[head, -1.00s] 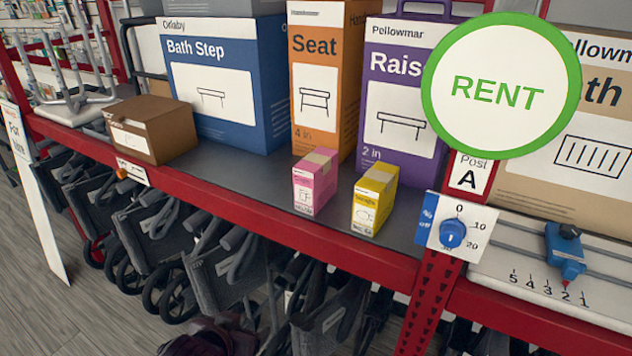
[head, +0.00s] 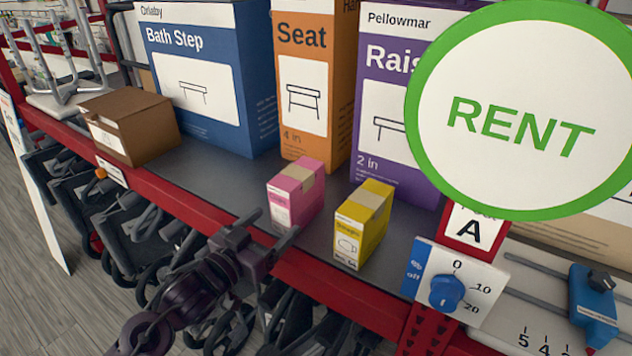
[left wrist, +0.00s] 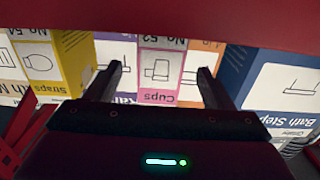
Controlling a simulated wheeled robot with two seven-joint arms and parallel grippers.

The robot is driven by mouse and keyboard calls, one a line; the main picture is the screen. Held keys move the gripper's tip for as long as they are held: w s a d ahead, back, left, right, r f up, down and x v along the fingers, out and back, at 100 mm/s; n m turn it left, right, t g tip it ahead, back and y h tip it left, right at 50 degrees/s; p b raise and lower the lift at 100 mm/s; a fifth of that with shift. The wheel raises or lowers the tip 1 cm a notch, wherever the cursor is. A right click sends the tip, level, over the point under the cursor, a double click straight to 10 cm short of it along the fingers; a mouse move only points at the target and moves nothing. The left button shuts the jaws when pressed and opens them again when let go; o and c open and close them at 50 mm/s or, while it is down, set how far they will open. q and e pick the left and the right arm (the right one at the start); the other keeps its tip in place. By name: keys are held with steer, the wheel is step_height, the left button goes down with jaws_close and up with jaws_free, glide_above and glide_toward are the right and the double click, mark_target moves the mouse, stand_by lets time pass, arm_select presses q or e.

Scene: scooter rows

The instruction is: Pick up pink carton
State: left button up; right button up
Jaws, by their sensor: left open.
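The pink carton (head: 295,196) stands upright near the front edge of the grey shelf, left of a yellow carton (head: 362,225). It also shows in the left wrist view (left wrist: 162,72), its "Cups" label upside down between my finger tips. My left gripper (head: 268,232) is open and empty, just in front of the pink carton near the red shelf edge. In the left wrist view its two fingers (left wrist: 160,80) point toward the carton, one to each side of it. I cannot tell the exact gap to the carton. My right gripper is not in view.
Large blue (head: 210,75), orange (head: 312,90) and purple (head: 395,110) boxes stand behind. A brown box (head: 130,125) sits at left. A red rail (head: 170,193) edges the shelf. A round RENT sign (head: 520,115) and a dial (head: 446,291) are at right.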

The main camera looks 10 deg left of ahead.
mark_target(280, 213)
arm_select(q)
steer(key=shift+w+d+r, duration=0.15)
steer(key=shift+w, duration=0.25)
steer(key=shift+w+d+r, duration=0.1)
steer(key=shift+w+r, duration=0.05)
steer(key=shift+w, duration=0.25)
steer(key=shift+r+p+x, duration=0.25)
steer(key=shift+p+x, duration=0.65)
steer(key=shift+x, duration=0.3)
steer(key=p+x, duration=0.1)
steer(key=x, duration=0.2)
steer(key=shift+w+d+f, duration=0.1)
steer(key=shift+w+f, duration=0.05)
steer(key=shift+w, duration=0.05)
steer(key=shift+w+d, duration=0.1)
steer(key=shift+w, duration=0.1)
steer(key=shift+s, duration=0.1)
steer(key=shift+c, duration=1.5)
steer(key=c, duration=0.7)
steer(key=shift+c, duration=0.8)
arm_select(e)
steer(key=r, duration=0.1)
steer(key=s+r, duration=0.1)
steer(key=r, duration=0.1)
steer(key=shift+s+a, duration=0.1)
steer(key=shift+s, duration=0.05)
